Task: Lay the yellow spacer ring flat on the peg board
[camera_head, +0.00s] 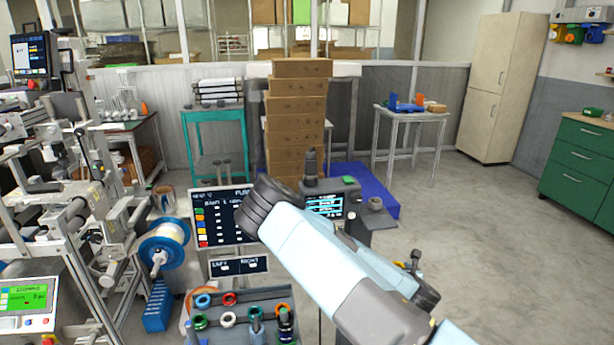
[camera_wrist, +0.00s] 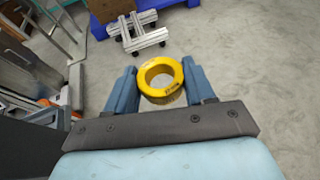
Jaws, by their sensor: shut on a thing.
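The yellow spacer ring (camera_wrist: 145,88) is between the two blue fingers of my gripper (camera_wrist: 158,72) in the wrist view. The fingers press on its left and right sides, and its open hole faces the camera. Below it in that view is grey floor, with no board under it. In the head view the gripper and the yellow ring are hidden behind my arm. The peg board (camera_head: 241,312) is a grey board at the bottom of the head view. It carries red, blue, green and white rings and upright pegs, some with stacked rings.
A dark screen with coloured squares (camera_head: 222,216) and a LEFT/RIGHT sign (camera_head: 238,267) stand behind the board. A machine with a large blue-rimmed reel (camera_head: 163,250) is to the left. Stacked brown boxes (camera_head: 297,120) stand farther back.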

